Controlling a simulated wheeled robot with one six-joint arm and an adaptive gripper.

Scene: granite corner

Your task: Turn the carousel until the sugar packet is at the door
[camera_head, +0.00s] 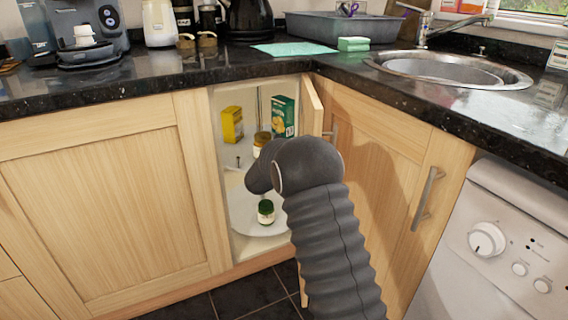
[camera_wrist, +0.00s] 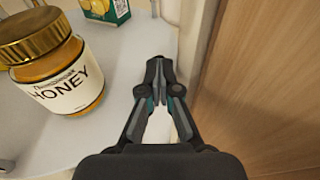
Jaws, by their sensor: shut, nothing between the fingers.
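The white carousel (camera_head: 243,222) shows through the open corner cupboard door, partly hidden by my arm. A honey jar (camera_wrist: 62,72) with a gold lid stands on its white surface (camera_wrist: 118,118) in the wrist view; its top shows in the head view (camera_head: 262,138). A yellow packet (camera_head: 232,124) stands at the back left; I cannot read whether it is sugar. A green box (camera_head: 283,115) stands at the back right. A jar with a dark green lid (camera_head: 266,211) stands lower at the front. My gripper (camera_wrist: 159,64) is shut and empty, right of the honey jar and apart from it.
The narrow cupboard door (camera_head: 312,108) stands open, right of the opening. A wooden panel (camera_wrist: 262,80) is close on my gripper's right in the wrist view. The dark worktop (camera_head: 150,84) runs above the opening. A white appliance (camera_head: 500,240) is at right.

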